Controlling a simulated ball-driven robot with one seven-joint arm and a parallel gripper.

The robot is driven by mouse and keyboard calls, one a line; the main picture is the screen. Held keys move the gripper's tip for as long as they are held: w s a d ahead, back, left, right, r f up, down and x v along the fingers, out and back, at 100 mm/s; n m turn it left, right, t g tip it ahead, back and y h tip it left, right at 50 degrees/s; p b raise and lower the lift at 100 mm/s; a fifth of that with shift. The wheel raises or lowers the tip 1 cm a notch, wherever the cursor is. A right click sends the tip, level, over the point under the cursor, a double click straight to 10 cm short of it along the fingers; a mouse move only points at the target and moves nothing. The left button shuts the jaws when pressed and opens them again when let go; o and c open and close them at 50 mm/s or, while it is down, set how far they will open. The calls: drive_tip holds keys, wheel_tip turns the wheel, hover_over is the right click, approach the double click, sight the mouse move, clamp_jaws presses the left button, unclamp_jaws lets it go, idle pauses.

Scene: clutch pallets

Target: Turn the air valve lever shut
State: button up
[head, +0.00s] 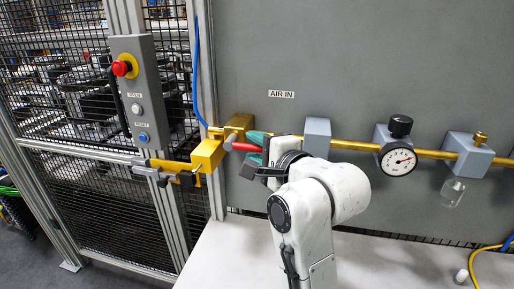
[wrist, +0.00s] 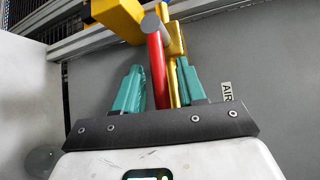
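The air valve lever (head: 245,147) is a red bar with a grey round hub. It points right from the yellow valve body (head: 238,124), roughly along the brass pipe (head: 350,145). In the wrist view the lever (wrist: 156,70) runs from its hub down between the teal fingers, with the brass pipe (wrist: 174,45) beside and behind it. My gripper (head: 261,144) is at the lever's right end, facing the panel. In the wrist view my gripper (wrist: 160,85) is open, with visible gaps between the lever and both fingers. The lever's near end is hidden by the dark gripper bar.
On the pipe to the right are a grey block (head: 317,136), a regulator with gauge (head: 397,158) and another block (head: 468,154). An "AIR IN" label (head: 281,94) is above. A control box (head: 138,92) and yellow latch (head: 205,158) are left. A white table (head: 225,250) lies below.

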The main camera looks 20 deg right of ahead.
clamp_jaws()
drive_tip(key=shift+f, duration=0.1)
idle(0.4)
drive_tip(key=w+a+f+m+t+h+b, duration=0.2)
drive_tip(key=m+h+b, duration=0.5)
drive_tip(key=m+b, duration=0.4)
drive_tip(key=w+a+f+m+t+h+b, duration=0.1)
drive_tip(key=a+f+m+t+h+b, duration=0.2)
drive_tip(key=m+b, duration=0.9)
drive_tip(key=shift+w+f+m+t+h+b, duration=0.5)
drive_tip(key=shift+t+h+b, duration=1.35)
drive_tip(key=shift+b, duration=1.85)
drive_tip(key=shift+s+a+g+h, duration=0.1)
drive_tip(key=shift+s+g+h, duration=0.05)
drive_tip(key=shift+g+h, duration=0.1)
drive_tip(key=shift+o, duration=0.2)
unclamp_jaws()
